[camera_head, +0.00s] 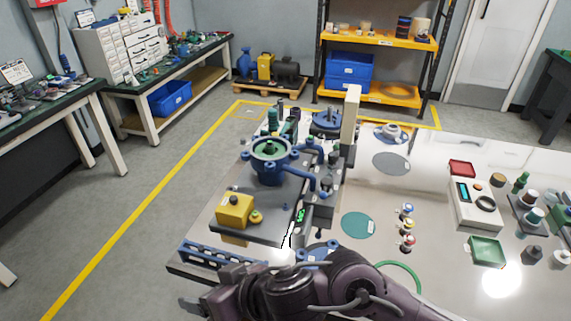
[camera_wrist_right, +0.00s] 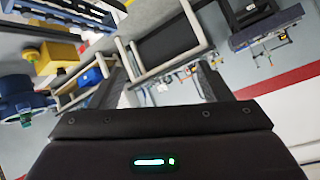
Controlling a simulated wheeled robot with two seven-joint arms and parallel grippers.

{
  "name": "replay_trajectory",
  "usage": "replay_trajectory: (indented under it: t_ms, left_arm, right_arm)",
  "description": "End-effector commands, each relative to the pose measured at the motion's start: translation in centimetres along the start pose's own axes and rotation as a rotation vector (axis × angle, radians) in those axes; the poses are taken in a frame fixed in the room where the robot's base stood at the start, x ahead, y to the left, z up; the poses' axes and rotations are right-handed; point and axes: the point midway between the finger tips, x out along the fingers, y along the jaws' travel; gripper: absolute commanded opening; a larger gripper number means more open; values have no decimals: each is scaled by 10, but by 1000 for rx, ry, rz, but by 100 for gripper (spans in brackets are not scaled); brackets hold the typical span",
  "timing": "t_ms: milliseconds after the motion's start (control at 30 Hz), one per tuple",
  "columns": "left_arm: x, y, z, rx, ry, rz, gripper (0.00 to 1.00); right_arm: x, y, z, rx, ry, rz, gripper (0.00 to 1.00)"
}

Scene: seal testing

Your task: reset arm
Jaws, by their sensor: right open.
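My right arm (camera_head: 290,290) comes in along the bottom of the head view, in front of the table's near edge. Its gripper is toward the left end of the arm, low in the view, and its fingertips are hard to make out there. In the right wrist view my right gripper (camera_wrist_right: 158,82) is open, its two dark fingers apart with nothing between them. The wrist view is tilted and looks out toward the room. My left gripper is in neither view.
Close beyond my right arm stands a test rig with a blue and green valve body (camera_head: 270,160) and a yellow block (camera_head: 234,210). A green tray (camera_head: 487,251), a red tray (camera_head: 462,168) and small parts lie on the shiny table (camera_head: 330,263). Open floor (camera_head: 120,215) is at left.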

Motion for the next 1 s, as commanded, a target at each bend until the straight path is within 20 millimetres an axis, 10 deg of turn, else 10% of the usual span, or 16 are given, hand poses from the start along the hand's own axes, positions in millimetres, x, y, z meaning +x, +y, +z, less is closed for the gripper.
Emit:
replay_trajectory:
  t_ms: [267,533,933,1000]
  left_arm:
    - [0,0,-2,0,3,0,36]
    - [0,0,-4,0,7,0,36]
    - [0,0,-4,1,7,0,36]
    - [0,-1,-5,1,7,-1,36]
  right_arm:
    - [-50,76,-22,106,154,307,72]
    - [-119,170,77,259,-104,610,72]
    - [-196,192,206,396,-476,707,72]
    - [-184,202,218,395,-490,702,72]
